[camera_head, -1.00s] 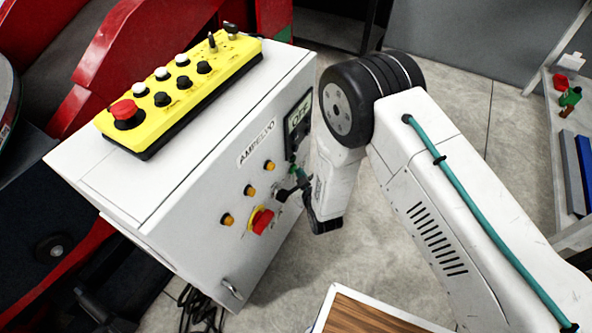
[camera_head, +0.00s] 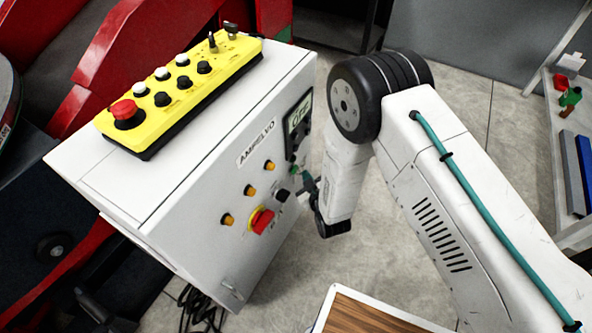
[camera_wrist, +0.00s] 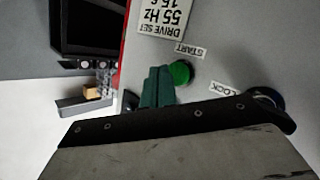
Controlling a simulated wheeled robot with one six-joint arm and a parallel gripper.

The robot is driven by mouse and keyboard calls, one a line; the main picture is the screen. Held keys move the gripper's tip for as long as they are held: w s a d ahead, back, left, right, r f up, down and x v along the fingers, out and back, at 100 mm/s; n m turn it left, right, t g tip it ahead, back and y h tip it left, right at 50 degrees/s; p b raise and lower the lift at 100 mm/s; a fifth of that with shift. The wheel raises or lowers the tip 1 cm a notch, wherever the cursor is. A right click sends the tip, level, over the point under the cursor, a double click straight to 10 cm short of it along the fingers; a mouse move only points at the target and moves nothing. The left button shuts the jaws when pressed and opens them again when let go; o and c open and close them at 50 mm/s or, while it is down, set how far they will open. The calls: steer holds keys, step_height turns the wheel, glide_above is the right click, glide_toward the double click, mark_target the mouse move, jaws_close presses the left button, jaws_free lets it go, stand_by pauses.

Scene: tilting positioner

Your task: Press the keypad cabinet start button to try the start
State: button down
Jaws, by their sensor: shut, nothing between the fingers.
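The white keypad cabinet (camera_head: 200,205) stands left of my arm, with its control panel facing me. Its green start button (camera_wrist: 181,73) shows in the wrist view beside a START label (camera_wrist: 190,49); in the head view it is a small green spot (camera_head: 294,170) on the panel. My gripper (camera_wrist: 160,84) shows teal fingers, shut and empty, close to the button's left side in the wrist view. In the head view my gripper (camera_head: 306,182) is just right of the panel, with a small gap seeming to lie between. Contact cannot be told from the wrist view.
Around the button are a dark knob (camera_wrist: 267,98) by a LOCK label, amber buttons (camera_head: 249,190), a red-yellow switch (camera_head: 262,220) and a display (camera_head: 299,114). A yellow pendant (camera_head: 185,92) lies on top.

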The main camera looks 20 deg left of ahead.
steer(key=shift+s+d, duration=0.2)
steer(key=shift+d, duration=2.1)
steer(key=s+d+f+m+g+h, duration=0.2)
steer(key=s+d+f+g+h, duration=0.3)
steer(key=d+g+h, duration=0.15)
steer(key=s+d+r+m+g+h, duration=0.25)
steer(key=d+r, duration=0.75)
steer(key=r, duration=0.5)
steer(key=s+d+r+m+g+h, duration=0.1)
steer(key=s+d+r+m+g, duration=0.2)
steer(key=d+r, duration=0.85)
steer(key=s+d+r+m+t, duration=0.1)
steer(key=s+d+r+m, duration=0.1)
steer(key=s+d+r, duration=0.3)
steer(key=s+d+r+m, duration=0.2)
steer(key=s+d+r, duration=0.2)
steer(key=r, duration=0.8)
steer(key=s+d+r+m+t, duration=0.1)
steer(key=s+d+r+m, duration=0.1)
steer(key=s+d+r, duration=0.3)
step_height(320, 180, up, 4)
steer(key=shift+s+d+f+t, duration=0.1)
steer(key=shift+s+d+t, duration=0.2)
steer(key=shift+d, duration=0.15)
